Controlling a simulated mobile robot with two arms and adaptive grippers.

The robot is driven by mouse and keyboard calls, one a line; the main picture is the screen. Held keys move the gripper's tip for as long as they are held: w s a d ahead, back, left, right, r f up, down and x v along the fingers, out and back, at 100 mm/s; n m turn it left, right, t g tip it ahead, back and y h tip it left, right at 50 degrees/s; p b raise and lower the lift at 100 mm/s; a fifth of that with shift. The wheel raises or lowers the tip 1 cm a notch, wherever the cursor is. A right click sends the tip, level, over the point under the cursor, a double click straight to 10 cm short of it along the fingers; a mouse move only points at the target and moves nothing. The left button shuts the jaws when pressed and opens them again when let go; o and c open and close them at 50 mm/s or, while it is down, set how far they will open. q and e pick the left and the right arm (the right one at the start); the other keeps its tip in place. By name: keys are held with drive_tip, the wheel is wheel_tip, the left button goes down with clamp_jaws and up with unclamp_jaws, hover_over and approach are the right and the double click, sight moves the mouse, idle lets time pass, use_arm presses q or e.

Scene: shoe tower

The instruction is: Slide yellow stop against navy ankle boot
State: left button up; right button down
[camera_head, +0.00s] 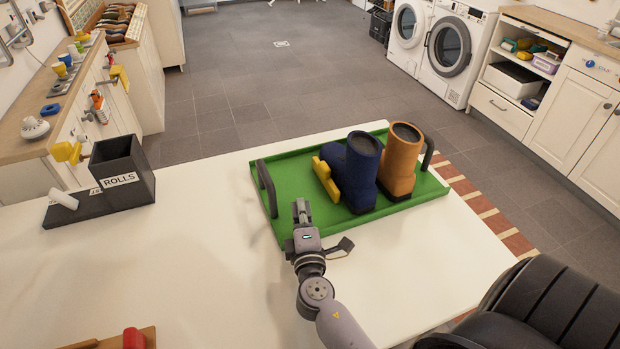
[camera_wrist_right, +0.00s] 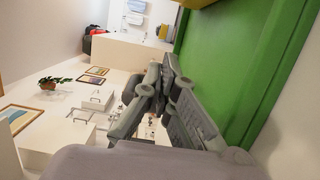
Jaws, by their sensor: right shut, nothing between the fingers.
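The navy ankle boot (camera_head: 361,166) stands upright on the green tray (camera_head: 289,181), left of a brown boot (camera_head: 402,158). The yellow stop (camera_head: 326,180) is on the tray just left of the navy boot. It appears to be against the boot's side, but I cannot tell whether they touch. My right gripper (camera_head: 301,210) is shut and empty near the tray's front left edge, in front of and left of the stop. In the right wrist view its fingers (camera_wrist_right: 165,88) are together beside the green tray (camera_wrist_right: 225,55). My left gripper is not in view.
The tray has dark handles at its left (camera_head: 267,188) and right (camera_head: 428,153) ends. A dark box labelled ROLLS (camera_head: 123,173) stands at the left of the white table (camera_head: 190,262). A red object (camera_head: 134,338) lies at the front left. The table's middle is clear.

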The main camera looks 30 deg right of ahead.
sight(324, 175)
drive_tip(key=shift+w+d, duration=0.2)
drive_tip(key=shift+w, duration=0.25)
drive_tip(key=p+x, duration=0.2)
drive_tip(key=x, duration=0.7)
drive_tip(key=shift+w+d, duration=0.2)
drive_tip(key=shift+d, duration=0.1)
drive_tip(key=shift+s+d+p, duration=0.25)
drive_tip(key=shift+d, duration=0.35)
drive_tip(key=shift+s+d+p, duration=0.2)
drive_tip(key=shift+d+p, duration=0.05)
drive_tip(key=shift+d, duration=0.35)
drive_tip(key=shift+s+d, duration=0.2)
drive_tip(key=shift+d, duration=0.3)
drive_tip(key=shift+f, duration=0.1)
drive_tip(key=shift+s+d, duration=0.1)
drive_tip(key=shift+d, duration=0.55)
drive_tip(key=shift+d+b, duration=0.3)
drive_tip(key=shift+d, duration=0.15)
